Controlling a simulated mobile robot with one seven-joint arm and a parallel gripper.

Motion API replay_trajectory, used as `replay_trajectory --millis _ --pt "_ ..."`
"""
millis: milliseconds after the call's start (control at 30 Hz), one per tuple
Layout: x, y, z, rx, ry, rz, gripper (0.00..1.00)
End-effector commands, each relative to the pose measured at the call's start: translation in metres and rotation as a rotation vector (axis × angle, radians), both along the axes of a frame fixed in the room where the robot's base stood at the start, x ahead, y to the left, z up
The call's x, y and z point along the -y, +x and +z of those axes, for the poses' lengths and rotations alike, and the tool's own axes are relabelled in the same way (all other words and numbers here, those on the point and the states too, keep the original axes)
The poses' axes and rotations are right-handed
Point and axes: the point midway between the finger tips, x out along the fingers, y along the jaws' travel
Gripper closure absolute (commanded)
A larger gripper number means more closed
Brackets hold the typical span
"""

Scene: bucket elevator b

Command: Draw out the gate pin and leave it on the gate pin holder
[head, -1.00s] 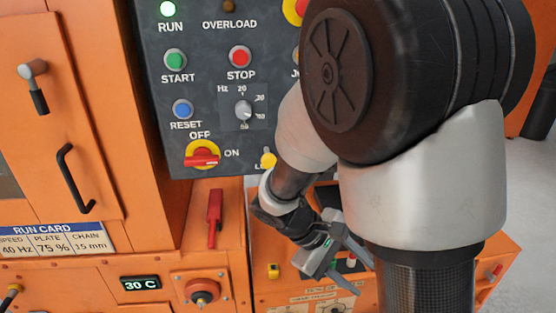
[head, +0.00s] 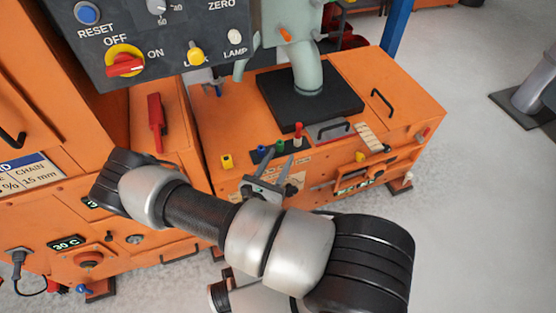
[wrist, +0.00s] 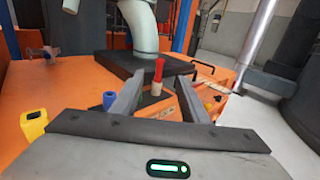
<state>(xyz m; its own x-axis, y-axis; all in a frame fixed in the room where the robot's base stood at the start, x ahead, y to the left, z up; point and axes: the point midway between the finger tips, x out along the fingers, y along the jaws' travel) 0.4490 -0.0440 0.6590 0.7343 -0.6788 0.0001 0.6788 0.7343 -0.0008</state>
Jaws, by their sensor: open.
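My gripper (head: 279,156) is open, low in front of the orange machine bench. In the wrist view my gripper (wrist: 158,82) has its two fingers apart with nothing held. A red-topped upright piece with a pale lower part (head: 298,131), possibly the gate pin, stands on the bench just beyond the fingertips. In the wrist view this red-topped piece (wrist: 158,69) shows in the gap between the fingers, apart from both. Blue (head: 263,151) and green (head: 280,146) pieces stand left of it. I cannot tell which part is the gate pin holder.
A grey-green chute (head: 306,65) rises from a black plate (head: 310,95) behind. A yellow piece (head: 227,161) stands left of the fingers. The control panel (head: 160,45) overhangs at upper left. A black handle (head: 333,128) lies to the right. Open floor (head: 480,190) lies right of the bench.

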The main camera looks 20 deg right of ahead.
Motion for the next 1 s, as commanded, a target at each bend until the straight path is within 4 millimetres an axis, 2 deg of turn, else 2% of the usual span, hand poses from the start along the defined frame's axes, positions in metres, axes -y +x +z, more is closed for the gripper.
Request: replay_trajectory --millis 700,1000 --pt "0.093 0.097 -0.001 0.002 0.001 -0.006 0.59" --pt "0.113 0.119 0.000 0.000 0.000 -0.006 0.59"
